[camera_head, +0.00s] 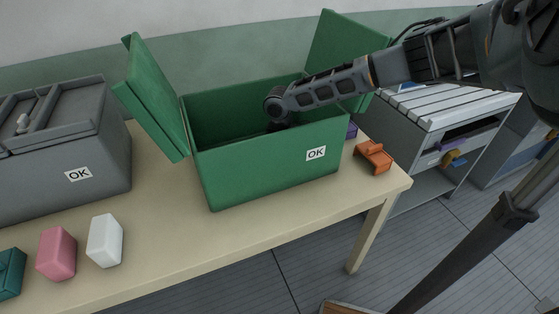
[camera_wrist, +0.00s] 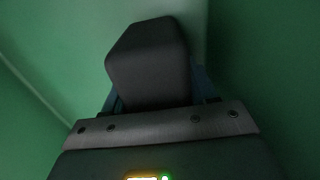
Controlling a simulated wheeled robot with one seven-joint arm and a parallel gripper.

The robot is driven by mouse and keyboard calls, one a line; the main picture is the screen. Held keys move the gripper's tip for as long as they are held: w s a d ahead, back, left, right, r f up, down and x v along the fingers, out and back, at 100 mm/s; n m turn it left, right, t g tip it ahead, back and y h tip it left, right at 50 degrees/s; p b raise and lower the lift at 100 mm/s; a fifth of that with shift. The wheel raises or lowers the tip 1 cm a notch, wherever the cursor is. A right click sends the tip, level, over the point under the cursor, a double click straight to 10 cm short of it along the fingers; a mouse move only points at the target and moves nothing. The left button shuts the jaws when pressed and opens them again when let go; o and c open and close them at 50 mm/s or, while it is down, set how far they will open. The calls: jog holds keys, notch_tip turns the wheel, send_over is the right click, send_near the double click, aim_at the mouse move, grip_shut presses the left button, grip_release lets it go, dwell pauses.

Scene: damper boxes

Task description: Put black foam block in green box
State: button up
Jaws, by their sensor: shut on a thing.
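The green box (camera_head: 265,165) stands on the table with both lid flaps open and an OK label on its front. My arm reaches over its right side, and my gripper is down inside it, mostly hidden by the front wall in the head view. In the wrist view my gripper (camera_wrist: 155,102) is shut on the black foam block (camera_wrist: 150,60). Green walls surround the block there. I cannot tell whether the block touches the box floor.
A grey box (camera_head: 65,160) with an OK label stands at the left. Teal (camera_head: 10,272), pink (camera_head: 57,253) and white (camera_head: 105,240) blocks lie along the front edge. An orange object (camera_head: 373,157) sits right of the green box. A slatted cart (camera_head: 440,105) stands behind.

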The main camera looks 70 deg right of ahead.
jog(key=shift+f, duration=0.2)
jog(key=o, duration=1.1)
notch_tip(320, 180, up, 12)
jog(key=shift+r+b, duration=0.15)
jog(key=shift+b, duration=0.4)
